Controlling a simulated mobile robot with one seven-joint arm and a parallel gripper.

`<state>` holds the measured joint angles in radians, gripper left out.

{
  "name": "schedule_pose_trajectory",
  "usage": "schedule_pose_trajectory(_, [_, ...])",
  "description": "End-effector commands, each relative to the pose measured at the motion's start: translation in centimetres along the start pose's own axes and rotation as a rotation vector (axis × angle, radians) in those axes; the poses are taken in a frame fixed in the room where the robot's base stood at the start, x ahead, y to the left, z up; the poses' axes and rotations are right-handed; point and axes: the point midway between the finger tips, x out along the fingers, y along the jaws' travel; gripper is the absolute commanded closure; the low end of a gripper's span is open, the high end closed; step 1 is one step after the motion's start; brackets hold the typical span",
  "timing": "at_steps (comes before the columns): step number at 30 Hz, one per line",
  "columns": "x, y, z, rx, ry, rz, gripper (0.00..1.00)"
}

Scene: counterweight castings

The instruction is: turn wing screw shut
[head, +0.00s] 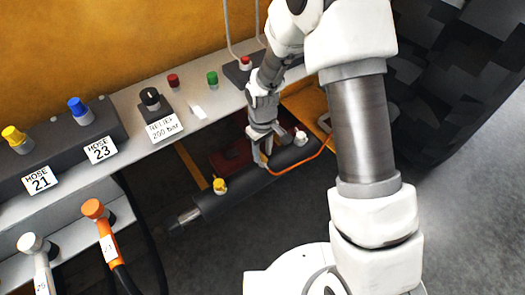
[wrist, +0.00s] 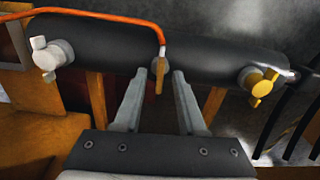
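A black cylinder (wrist: 200,60) lies across the wrist view and shows in the head view (head: 240,188). On it are a white wing screw (wrist: 50,55) at the left, a yellow wing screw (wrist: 258,82) at the right, and a small brass-coloured wing piece (wrist: 159,72) in the middle, where an orange line ends. My gripper (wrist: 157,74) is open, its fingertips one on each side of the brass piece, with gaps visible.
The orange line (wrist: 100,16) arches over the cylinder. Dark hoses (wrist: 295,110) hang at the right in the wrist view. A grey ledge (head: 150,120) carries a "RELIEF 200 bar" label (head: 164,127), knobs and hose ports. A large tyre (head: 460,70) stands at the right.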

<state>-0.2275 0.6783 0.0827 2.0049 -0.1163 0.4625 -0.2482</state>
Motion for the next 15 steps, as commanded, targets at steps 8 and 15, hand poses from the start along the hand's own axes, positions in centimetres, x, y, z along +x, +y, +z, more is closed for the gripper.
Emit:
schedule_pose_trajectory(8, [-3.5,0.1,-0.1,0.001,0.004,0.001,0.6])
schedule_pose_trajectory(15, [-9.5,0.0,-0.1,-0.001,0.005,0.002,0.6])
